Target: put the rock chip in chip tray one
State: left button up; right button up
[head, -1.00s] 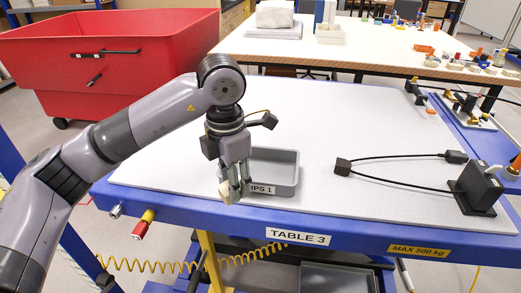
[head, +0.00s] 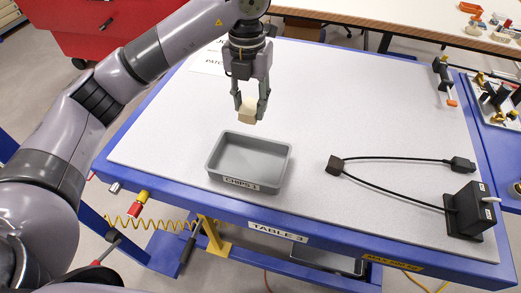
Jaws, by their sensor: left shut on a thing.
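My right gripper is not in view.
The white-topped blue table (head: 330,120) is labelled "TABLE 3". A black device (head: 468,212) with a looped black cable (head: 395,158) sits at the right. A printed sheet (head: 208,62) lies at the back left, partly hidden by my arm. The middle is clear.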

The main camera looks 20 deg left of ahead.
pick_arm(q)
notch_tip(320, 180, down, 6)
jog(key=s+p, duration=0.1)
jog(key=s, duration=0.1)
jog(key=p, duration=0.2)
send_over(250, 166)
notch_tip(250, 166, down, 8)
jog(key=shift+r, duration=0.25)
jog(key=shift+f, duration=0.65)
notch_tip(250, 166, down, 4)
jog(key=shift+p, duration=0.6)
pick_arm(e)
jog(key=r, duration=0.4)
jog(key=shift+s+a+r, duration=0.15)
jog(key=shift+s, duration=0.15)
pick_arm(q)
jog(key=shift+f, duration=0.2)
jog(key=o, duration=1.3)
jog(key=shift+c, duration=0.2)
